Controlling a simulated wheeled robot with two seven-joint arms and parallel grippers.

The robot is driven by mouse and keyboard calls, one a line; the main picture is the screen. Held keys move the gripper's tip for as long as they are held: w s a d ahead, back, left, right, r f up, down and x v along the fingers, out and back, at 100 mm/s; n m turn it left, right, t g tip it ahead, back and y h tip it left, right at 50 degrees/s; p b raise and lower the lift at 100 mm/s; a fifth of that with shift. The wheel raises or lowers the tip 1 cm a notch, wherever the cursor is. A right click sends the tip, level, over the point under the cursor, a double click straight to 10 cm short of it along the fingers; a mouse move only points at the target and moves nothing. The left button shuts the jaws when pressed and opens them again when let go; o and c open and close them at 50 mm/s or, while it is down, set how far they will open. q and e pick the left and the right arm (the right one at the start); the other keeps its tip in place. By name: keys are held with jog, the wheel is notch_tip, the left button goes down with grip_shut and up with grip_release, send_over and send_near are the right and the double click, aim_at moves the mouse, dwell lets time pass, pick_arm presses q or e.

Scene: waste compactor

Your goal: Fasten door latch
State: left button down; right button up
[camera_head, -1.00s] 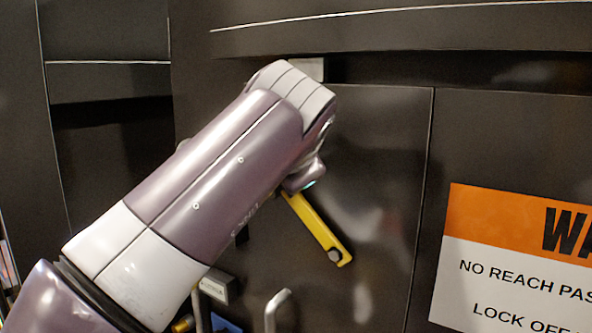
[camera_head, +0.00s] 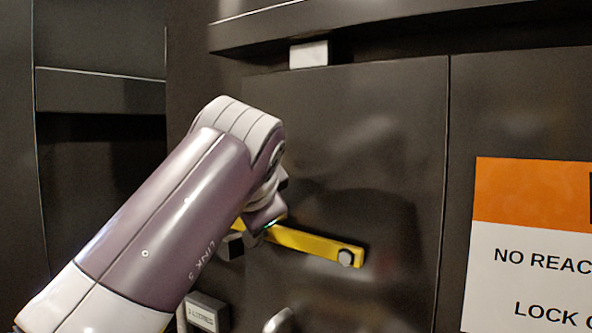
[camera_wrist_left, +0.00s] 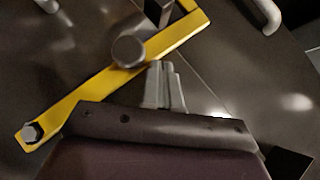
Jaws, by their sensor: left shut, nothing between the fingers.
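The door latch is a yellow bar (camera_head: 312,246) on the dark door (camera_head: 370,150). In the head view it slopes gently, its left end higher than the bolted right end. The wrist view shows the yellow bar (camera_wrist_left: 75,102) with its bolt at lower left and a round grey knob (camera_wrist_left: 128,51) partway along. A dark bracket (camera_head: 231,247) sits near the bar's left end; it also shows in the wrist view (camera_wrist_left: 158,10). I cannot tell whether the bar is seated in it. My left gripper (camera_wrist_left: 160,66) is shut and empty, its fingertips beside the bar near the knob.
A light block (camera_head: 308,54) sits above the door under a dark ledge. A curved metal handle (camera_head: 280,321) and a small labelled box (camera_head: 206,312) are below. An orange and white warning sign (camera_head: 530,240) is at right.

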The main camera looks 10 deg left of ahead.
pick_arm(q)
jog(key=shift+w+a+f+b, duration=0.1)
jog(key=shift+a+f+b, duration=0.2)
jog(key=shift+f+b, duration=0.25)
jog(key=s+a+r+p, duration=0.2)
jog(key=s+r+p, duration=0.4)
jog(key=r, duration=0.5)
jog(key=shift+s+a, duration=0.15)
jog(key=shift+s, duration=0.25)
